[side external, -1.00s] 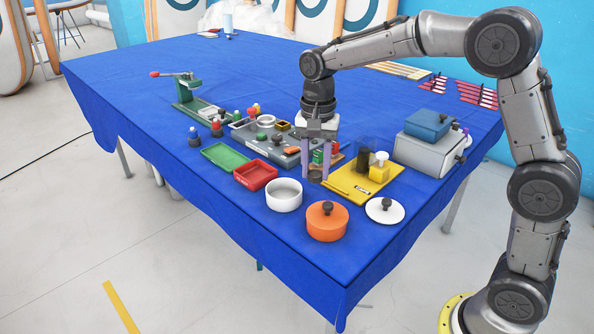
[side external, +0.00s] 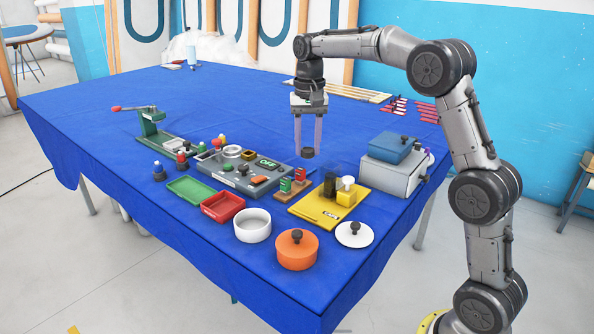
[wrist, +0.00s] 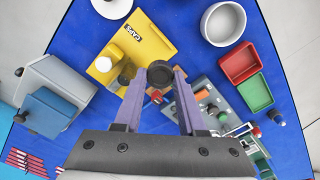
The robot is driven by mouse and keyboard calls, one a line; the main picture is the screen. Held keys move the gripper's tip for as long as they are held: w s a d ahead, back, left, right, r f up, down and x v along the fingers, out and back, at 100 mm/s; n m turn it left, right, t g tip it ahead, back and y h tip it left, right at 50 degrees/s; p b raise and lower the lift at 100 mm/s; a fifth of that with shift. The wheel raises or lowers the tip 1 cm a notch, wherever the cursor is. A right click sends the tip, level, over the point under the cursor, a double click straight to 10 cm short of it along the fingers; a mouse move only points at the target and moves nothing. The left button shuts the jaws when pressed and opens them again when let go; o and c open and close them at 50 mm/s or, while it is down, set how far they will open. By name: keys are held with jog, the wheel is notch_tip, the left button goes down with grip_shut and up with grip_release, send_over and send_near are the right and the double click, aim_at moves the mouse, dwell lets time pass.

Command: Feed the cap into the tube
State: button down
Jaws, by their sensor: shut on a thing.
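My gripper (side external: 307,146) is shut on a dark round cap (side external: 307,154). The cap sits between the purple fingertips, clear of the table, and also shows in the wrist view (wrist: 160,73). A yellow board (side external: 312,209), labelled "CAPS" in the wrist view (wrist: 152,42), lies below. On it stands a clear, faint tube with a dark stack (side external: 330,184) in its lower part, beside a yellow block with a white knob (side external: 346,192). In the side view the cap appears up and left of the tube. In the wrist view a finger partly hides the tube's area.
A grey box with a blue top (side external: 395,170) stands right of the board. A white lidded dish (side external: 354,234), an orange pot (side external: 296,250) and a white bowl (side external: 252,226) stand in front. A grey panel (side external: 240,183) lies left. The far table is mostly clear.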

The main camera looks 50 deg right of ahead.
jog(key=d+f+m, duration=0.2)
jog(key=d, duration=0.8)
jog(key=shift+s+d+f, duration=0.1)
jog(key=shift+d+f, duration=0.1)
jog(key=shift+f, duration=1.05)
jog(key=shift+s+d+f, duration=0.1)
jog(key=shift+d+f, duration=0.1)
jog(key=shift+f, duration=1.05)
grip_release()
notch_tip(320, 180, up, 7)
dwell(0.9)
jog(key=shift+a, duration=0.1)
dwell(0.8)
